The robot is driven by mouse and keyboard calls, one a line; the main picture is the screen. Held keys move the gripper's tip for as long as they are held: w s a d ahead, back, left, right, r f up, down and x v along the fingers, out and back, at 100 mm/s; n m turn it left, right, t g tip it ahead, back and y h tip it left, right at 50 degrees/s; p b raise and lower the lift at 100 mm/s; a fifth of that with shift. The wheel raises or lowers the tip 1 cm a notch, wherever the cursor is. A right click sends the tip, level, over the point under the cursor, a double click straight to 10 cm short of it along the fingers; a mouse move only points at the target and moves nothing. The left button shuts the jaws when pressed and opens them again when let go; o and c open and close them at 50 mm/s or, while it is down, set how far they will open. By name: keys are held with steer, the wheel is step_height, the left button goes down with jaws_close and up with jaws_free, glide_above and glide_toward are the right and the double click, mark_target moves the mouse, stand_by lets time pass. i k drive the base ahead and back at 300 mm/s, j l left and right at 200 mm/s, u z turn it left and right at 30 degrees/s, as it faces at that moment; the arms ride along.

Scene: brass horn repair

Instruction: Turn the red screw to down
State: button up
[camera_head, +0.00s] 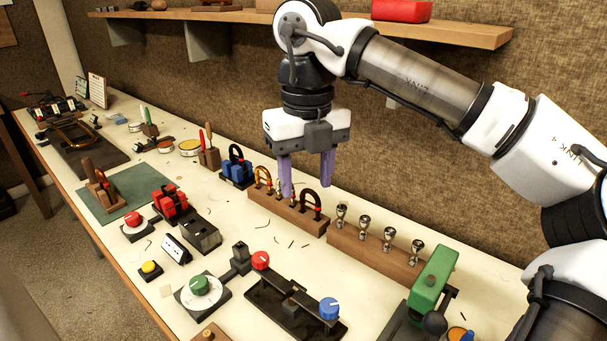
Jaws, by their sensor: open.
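A red round knob (260,260), which looks like the red screw, sits at the left end of a black fixture (270,296). A blue knob (329,309) sits at its other end. The red knob's pointing direction is too small to read. Another red knob (132,219) stands on a separate dark base further left. My gripper (307,188) hangs pointing down with its two purple fingers apart and nothing between them. It is up and to the right of the red knob in the picture, in front of or over the wooden block with horseshoe-shaped pieces.
A wooden block with horseshoe shapes (283,215) and a rack of metal cups (350,247) stand behind the fixture. A green dial (201,285) is on the left, a green press (432,280) on the right. A wooden shelf (456,31) runs above along the wall.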

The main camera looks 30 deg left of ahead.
mark_target(260, 260)
steer(key=k, duration=1.5)
